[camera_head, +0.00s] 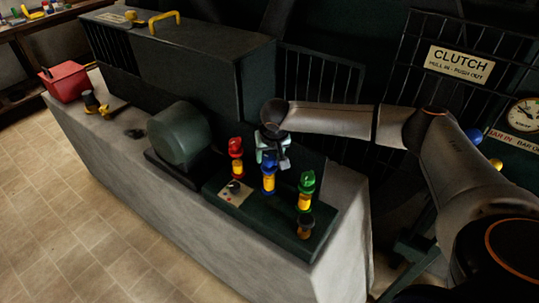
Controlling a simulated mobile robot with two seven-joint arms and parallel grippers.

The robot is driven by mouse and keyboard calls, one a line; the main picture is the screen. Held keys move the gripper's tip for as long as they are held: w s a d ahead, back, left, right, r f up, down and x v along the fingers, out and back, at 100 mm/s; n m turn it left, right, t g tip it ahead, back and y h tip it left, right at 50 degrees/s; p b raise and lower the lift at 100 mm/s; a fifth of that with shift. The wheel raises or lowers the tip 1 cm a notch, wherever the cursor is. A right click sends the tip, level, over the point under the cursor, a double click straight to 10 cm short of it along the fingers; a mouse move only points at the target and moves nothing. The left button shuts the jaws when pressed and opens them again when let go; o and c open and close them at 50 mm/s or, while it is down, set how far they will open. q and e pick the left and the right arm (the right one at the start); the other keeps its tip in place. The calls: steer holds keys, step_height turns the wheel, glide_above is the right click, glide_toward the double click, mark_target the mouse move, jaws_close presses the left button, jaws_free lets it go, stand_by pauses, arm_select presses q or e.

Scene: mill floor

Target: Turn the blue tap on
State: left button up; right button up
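The blue tap (268,184) stands in the middle of a row of taps on a dark green base, with a blue top and a yellow body. My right gripper (273,158) points down from the end of my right arm at the top of the blue tap. Its fingers overlap the tap's top in the picture; I cannot tell whether they touch it or how far apart they are. My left gripper is not in view.
A red tap (236,158) stands close on the left and a green tap (306,190) close on the right. A green rounded drum (180,133) and a red box (64,82) are farther left on the stone bench (110,150).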

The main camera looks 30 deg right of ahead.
jaws_close()
steer(key=shift+d+n, duration=0.1)
steer(key=shift+n, duration=0.2)
steer(key=shift+n+y+p, duration=0.4)
steer(key=shift+n+p, duration=0.05)
steer(key=shift+n, duration=0.15)
steer(key=shift+n+y, duration=0.3)
steer(key=shift+n, duration=0.5)
steer(key=n+y, duration=0.1)
steer(key=n, duration=0.2)
steer(key=n+y, duration=0.1)
steer(key=n, duration=0.2)
steer(key=shift+d, duration=0.2)
steer(key=n+y, duration=0.1)
steer(key=n, duration=0.1)
steer(key=n+g, duration=0.1)
steer(key=n, duration=0.1)
steer(key=shift+w+n+y, duration=0.15)
steer(key=shift+n+y, duration=0.25)
steer(key=shift+d+n+g+y+b, duration=0.1)
steer(key=shift+n+g+y+b, duration=0.4)
steer(key=shift+n, duration=1.3)
